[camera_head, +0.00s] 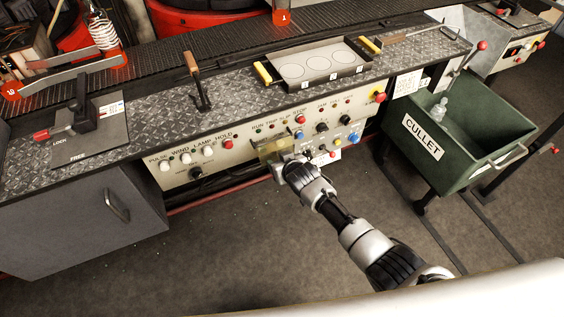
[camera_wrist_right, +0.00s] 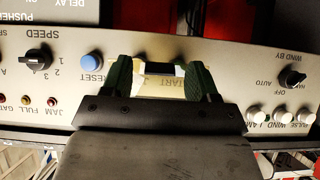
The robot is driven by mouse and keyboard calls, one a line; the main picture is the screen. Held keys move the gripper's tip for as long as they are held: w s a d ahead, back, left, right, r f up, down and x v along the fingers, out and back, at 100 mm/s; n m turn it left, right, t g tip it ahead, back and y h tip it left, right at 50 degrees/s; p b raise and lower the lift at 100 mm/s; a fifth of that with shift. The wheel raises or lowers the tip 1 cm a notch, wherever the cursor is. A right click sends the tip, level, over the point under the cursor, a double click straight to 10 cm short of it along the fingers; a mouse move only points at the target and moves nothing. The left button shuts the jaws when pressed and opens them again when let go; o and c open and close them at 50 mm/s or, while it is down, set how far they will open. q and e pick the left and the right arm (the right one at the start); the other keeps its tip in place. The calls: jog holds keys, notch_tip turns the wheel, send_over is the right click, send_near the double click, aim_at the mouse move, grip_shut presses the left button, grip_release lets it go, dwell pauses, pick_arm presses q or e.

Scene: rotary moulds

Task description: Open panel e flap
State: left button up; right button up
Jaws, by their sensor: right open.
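The beige control panel (camera_head: 225,153) runs along the front of the tread-plate bench. A small yellowish flap or cover (camera_wrist_right: 160,84) marked START is on the panel in the right wrist view, where the lettering appears upside down. My right gripper (camera_wrist_right: 161,82) is open, with one green-padded finger on each side of this cover. I cannot tell whether the fingers touch it. In the head view my right gripper (camera_head: 283,164) is against the middle of the panel and hides part of it. The cover looks down over the panel. My left gripper is not in view.
A blue RESET button (camera_wrist_right: 92,61) and a SPEED knob (camera_wrist_right: 36,58) are beside the fingers. White buttons (camera_head: 185,158) are farther left on the panel. A green CULLET bin (camera_head: 485,139) stands at right. A tray (camera_head: 273,88) lies on the bench.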

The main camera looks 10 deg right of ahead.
jog(key=p+v, duration=0.1)
jog(key=v, duration=0.9)
jog(key=shift+s+r+p, duration=0.2)
jog(key=shift+s+p, duration=0.15)
